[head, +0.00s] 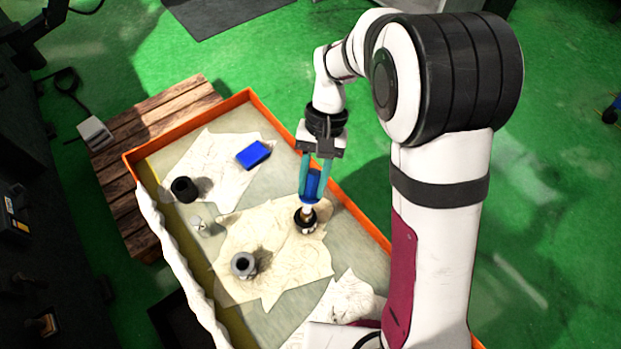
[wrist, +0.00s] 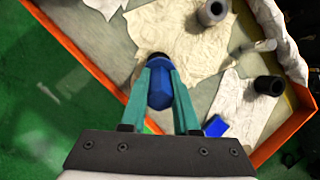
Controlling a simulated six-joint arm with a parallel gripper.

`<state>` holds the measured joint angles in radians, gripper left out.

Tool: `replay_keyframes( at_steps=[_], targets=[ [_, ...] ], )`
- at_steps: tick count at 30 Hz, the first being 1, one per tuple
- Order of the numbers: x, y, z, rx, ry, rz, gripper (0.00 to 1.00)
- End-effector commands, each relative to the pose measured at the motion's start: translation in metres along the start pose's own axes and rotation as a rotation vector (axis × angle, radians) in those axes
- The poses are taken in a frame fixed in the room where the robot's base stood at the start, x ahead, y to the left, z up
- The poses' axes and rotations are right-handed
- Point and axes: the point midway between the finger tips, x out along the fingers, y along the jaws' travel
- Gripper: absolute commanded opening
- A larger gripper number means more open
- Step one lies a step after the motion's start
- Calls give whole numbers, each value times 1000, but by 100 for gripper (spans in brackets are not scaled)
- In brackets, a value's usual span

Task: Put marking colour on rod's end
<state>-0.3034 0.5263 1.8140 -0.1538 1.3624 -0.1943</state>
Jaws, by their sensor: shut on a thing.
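My gripper (head: 314,193) has teal fingers and points down over the tray. It is shut on a blue tool (head: 313,183), perhaps a marker or brush, which also shows between the fingers in the wrist view (wrist: 159,89). The tool's lower end meets a dark round pot or collar (head: 305,222) on a crumpled cloth; I cannot tell whether it is inside or just above it. The dark piece is mostly hidden in the wrist view. A grey hollow cylinder (head: 243,264) stands on the same cloth, also seen in the wrist view (wrist: 211,12). I cannot tell which thing is the rod.
The tray has an orange rim (head: 190,125). A black cylinder (head: 184,190) and a blue block (head: 253,154) are on the far cloth. A small pale metal piece (head: 198,224) stands near the left side. A wooden pallet (head: 150,110) lies beyond. Bare tray floor shows between cloths.

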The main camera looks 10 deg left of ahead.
Motion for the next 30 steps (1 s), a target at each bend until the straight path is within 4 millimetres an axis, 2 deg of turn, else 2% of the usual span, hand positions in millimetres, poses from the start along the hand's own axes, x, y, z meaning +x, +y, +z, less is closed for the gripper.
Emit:
replay_keyframes(
  at_steps=[9,21,30],
  targets=[
    [-1,-10,-5,-1,0,2,0],
    [1,1,0,0,-1,1,0],
    [0,-8,-4,-1,0,2,0]
  ],
)
